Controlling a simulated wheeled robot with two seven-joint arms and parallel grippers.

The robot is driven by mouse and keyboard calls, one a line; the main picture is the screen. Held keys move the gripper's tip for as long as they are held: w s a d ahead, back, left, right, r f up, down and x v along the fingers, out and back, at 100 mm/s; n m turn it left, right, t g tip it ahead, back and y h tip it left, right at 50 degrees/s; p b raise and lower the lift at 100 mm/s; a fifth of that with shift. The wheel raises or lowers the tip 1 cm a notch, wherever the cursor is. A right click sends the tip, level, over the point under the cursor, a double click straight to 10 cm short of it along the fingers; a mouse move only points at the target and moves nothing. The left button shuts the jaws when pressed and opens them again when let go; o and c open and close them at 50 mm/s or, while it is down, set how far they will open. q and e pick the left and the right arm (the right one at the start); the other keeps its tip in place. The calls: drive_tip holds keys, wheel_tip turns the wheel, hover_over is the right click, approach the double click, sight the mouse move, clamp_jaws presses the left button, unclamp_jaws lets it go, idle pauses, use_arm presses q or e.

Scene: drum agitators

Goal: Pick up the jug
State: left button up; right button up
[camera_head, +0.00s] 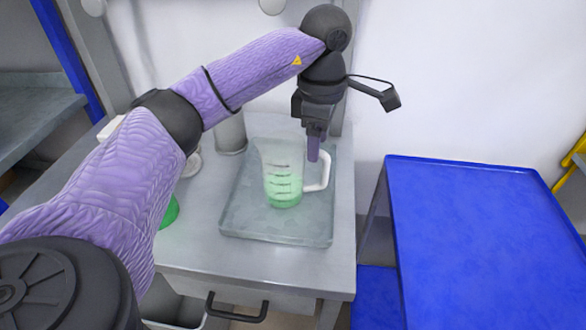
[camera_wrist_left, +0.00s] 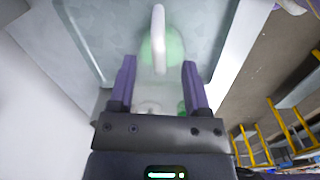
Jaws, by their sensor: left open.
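The jug (camera_head: 281,178) is clear with dark markings, green liquid at its base and a white handle (camera_head: 321,172) on its right side. It stands upright on a grey tray (camera_head: 240,222) on the metal table. My left gripper (camera_head: 314,146) points down above the handle side of the jug, apart from it as far as I can tell. In the left wrist view the gripper (camera_wrist_left: 158,80) is open and empty between its two purple fingers, with the white handle (camera_wrist_left: 158,35) beyond the fingertips and the jug's green liquid behind it. My right gripper is not in view.
A blue-topped table (camera_head: 480,230) stands to the right, its top clear, with a gap between it and the metal table (camera_head: 330,265). A grey cylinder (camera_head: 230,133) stands behind the tray. A green object (camera_head: 170,212) is partly hidden by my left arm.

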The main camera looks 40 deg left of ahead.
use_arm(q)
drive_tip(key=b, duration=0.2)
hover_over(323, 186)
drive_tip(key=f, duration=0.5)
drive_tip(key=shift+w+a, duration=0.15)
drive_tip(key=shift+w, duration=0.15)
drive_tip(key=shift+f, duration=0.4)
drive_tip(key=shift+r+p, duration=0.15)
drive_tip(key=shift+p, duration=0.15)
clamp_jaws()
